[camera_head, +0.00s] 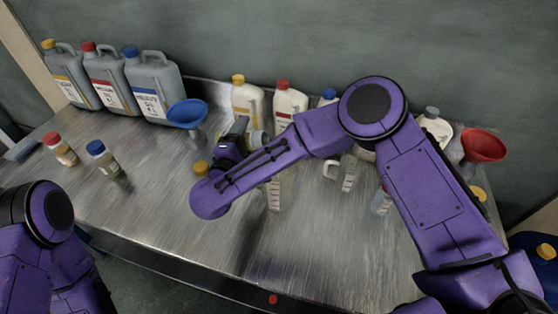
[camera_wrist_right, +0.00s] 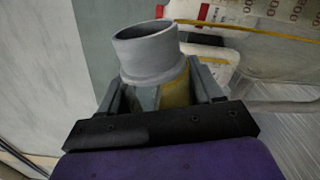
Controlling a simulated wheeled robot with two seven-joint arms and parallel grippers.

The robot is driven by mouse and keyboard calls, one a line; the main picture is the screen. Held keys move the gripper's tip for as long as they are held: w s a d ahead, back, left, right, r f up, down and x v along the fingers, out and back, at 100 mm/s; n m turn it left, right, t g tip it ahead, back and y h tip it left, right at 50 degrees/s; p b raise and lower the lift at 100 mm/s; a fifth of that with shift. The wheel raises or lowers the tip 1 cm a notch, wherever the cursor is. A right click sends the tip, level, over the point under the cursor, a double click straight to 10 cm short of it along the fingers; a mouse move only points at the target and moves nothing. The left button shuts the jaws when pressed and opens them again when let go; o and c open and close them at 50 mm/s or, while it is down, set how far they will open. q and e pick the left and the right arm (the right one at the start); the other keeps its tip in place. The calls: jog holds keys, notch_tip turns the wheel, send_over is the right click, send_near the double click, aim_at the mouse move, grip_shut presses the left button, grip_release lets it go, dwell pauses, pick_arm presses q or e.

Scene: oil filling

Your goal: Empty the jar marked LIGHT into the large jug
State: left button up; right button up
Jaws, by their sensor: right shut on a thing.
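My right gripper (camera_head: 243,136) is shut on a small grey jar with a yellow band, raised over the middle of the table. In the right wrist view the jar (camera_wrist_right: 150,55) is uncapped, its round mouth pointing out from the fingers (camera_wrist_right: 160,95). In the head view the jar (camera_head: 258,138) looks tipped, its mouth to the right; its marking is hidden and no liquid shows. A clear graduated jug (camera_head: 274,193) stands below, partly behind my right forearm. A smaller clear jug (camera_head: 348,173) stands right of it. My left gripper is out of view.
Three grey canisters (camera_head: 155,88) stand at the back left. A blue funnel (camera_head: 187,113) is beside them, a red funnel (camera_head: 483,146) at the right. White bottles (camera_head: 290,103) line the back. Red-capped (camera_head: 62,150) and blue-capped (camera_head: 103,158) jars stand left. The front of the table is clear.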

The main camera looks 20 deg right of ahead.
jog(key=shift+d+r+p, duration=0.1)
jog(key=shift+d+p, duration=0.05)
jog(key=shift+p, duration=0.15)
jog(key=shift+s+d+r+m, duration=0.1)
jog(key=shift+s+m, duration=0.05)
jog(key=shift+m, duration=0.25)
jog(key=shift+d+p, duration=0.1)
jog(key=shift+p, duration=0.3)
jog(key=shift+s+d+r+m, duration=0.15)
jog(key=shift+s+r+m, duration=0.05)
jog(key=shift+m, duration=0.2)
jog(key=shift+f, duration=0.1)
jog(key=shift+d+r+m+b, duration=0.1)
jog(key=shift+r+m+b, duration=0.35)
jog(key=shift+m+b, duration=0.6)
jog(key=shift+s+d+f+m+b, duration=0.15)
jog(key=shift+f+m+b, duration=0.35)
jog(key=shift+b, duration=2.05)
jog(key=shift+r+m, duration=0.15)
jog(key=shift+m, duration=0.1)
